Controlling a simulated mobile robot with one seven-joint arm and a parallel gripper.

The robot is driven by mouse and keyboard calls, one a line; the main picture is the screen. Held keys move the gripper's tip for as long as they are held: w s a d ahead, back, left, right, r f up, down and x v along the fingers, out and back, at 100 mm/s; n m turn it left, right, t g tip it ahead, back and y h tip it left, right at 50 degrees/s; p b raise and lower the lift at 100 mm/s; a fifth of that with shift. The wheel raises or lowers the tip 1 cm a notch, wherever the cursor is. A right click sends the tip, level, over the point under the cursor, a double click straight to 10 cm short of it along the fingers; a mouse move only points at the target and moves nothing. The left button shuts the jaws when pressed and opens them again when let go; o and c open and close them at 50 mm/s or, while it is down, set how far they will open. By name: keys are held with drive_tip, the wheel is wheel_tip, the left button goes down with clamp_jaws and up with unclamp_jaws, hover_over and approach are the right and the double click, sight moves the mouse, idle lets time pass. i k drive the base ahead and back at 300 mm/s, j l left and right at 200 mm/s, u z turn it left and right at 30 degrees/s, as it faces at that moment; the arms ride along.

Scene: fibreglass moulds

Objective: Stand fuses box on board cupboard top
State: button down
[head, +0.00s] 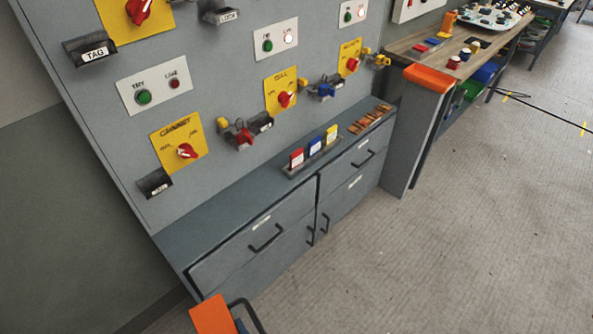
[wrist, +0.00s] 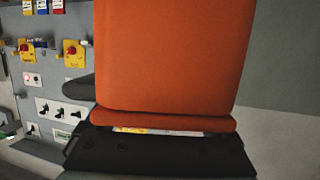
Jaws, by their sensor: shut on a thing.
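An orange box, the only likely fuses box in my hold, shows at the bottom edge of the head view (head: 212,316) and fills the middle of the wrist view (wrist: 170,60). Its lettering, if any, is hidden. My gripper (head: 240,314) is shut on it; the dark gripper body lies along the box's rim in the wrist view. The board cupboard top (head: 215,218) is a grey ledge below the switch board. The box is in front of the cupboard and below the ledge in the head picture, apart from it. The ledge's left part is bare.
A rack with red, blue and yellow cards (head: 315,153) stands mid-ledge. Several copper-brown pieces (head: 370,119) lie at its right end. Switches, padlocks and tag holders (head: 90,50) jut from the board above. Drawer handles (head: 265,238) project in front.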

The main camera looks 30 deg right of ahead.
sight(226, 211)
drive_tip(key=i+j+z, duration=0.15)
drive_tip(key=z, duration=0.25)
drive_tip(key=i+j+z, duration=0.2)
drive_tip(key=z, duration=0.2)
drive_tip(key=i+j+z, duration=0.25)
drive_tip(key=z, duration=0.15)
drive_tip(key=i+j, duration=0.15)
drive_tip(key=j, duration=0.2)
drive_tip(key=i+j+z, duration=0.1)
drive_tip(key=j, duration=0.3)
drive_tip(key=i+j, duration=0.2)
drive_tip(key=j, duration=0.15)
drive_tip(key=i+j+z, duration=0.1)
drive_tip(key=j, duration=0.3)
